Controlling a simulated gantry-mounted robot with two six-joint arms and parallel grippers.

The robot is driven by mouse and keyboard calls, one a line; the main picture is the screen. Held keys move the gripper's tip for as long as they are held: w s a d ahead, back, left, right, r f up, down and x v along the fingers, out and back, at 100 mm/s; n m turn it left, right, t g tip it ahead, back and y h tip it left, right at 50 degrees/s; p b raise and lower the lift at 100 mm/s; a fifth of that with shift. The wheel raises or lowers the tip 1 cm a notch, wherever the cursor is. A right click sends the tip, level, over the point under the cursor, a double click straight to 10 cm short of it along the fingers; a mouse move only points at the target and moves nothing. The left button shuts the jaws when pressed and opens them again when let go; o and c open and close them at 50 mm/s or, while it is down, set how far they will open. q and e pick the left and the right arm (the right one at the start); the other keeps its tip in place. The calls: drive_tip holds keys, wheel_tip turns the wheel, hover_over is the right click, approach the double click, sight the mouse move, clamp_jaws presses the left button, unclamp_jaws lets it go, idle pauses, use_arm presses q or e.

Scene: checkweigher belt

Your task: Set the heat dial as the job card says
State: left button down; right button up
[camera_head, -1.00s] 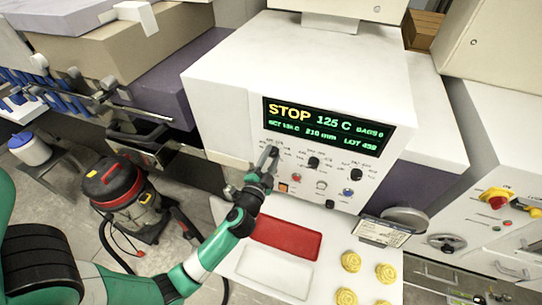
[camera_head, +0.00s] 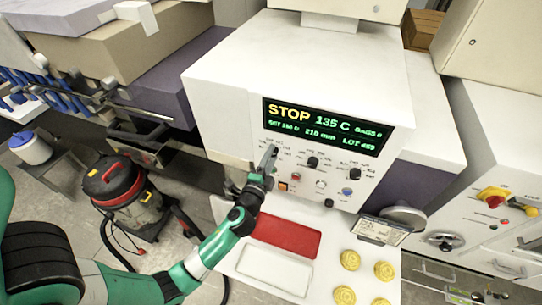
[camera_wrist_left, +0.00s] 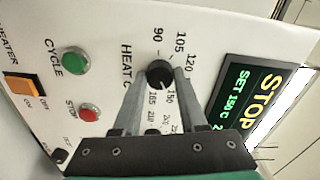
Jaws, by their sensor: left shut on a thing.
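The heat dial (camera_wrist_left: 160,73) is a round black knob labelled HEAT C, ringed by printed numbers including 90, 105, 120 and 150. My left gripper (camera_wrist_left: 158,80) is shut on it, one finger on each side. In the head view my left gripper (camera_head: 268,158) reaches the panel's left side and hides the dial. The display (camera_head: 325,126) reads STOP and 135 C; in the wrist view (camera_wrist_left: 248,100) it reads SET 150 C. A white card (camera_head: 375,230), perhaps the job card, stands at the panel's lower right; its print is too small to read. My right gripper is not in view.
Beside the dial are a green CYCLE button (camera_wrist_left: 75,61), a red STOP button (camera_wrist_left: 89,114) and an orange HEATER switch (camera_wrist_left: 33,88). Other black knobs (camera_head: 313,162) sit to the right. A red pad (camera_head: 285,236) and yellow pieces (camera_head: 350,260) lie below the panel.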

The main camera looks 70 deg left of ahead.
use_arm(q)
drive_tip(key=shift+c, duration=2.2)
unclamp_jaws()
drive_tip(key=b+v, duration=0.2)
drive_tip(key=v, duration=0.9)
drive_tip(key=shift+s+d, duration=0.2)
drive_tip(key=shift+s, duration=0.05)
drive_tip(key=shift+r, duration=0.1)
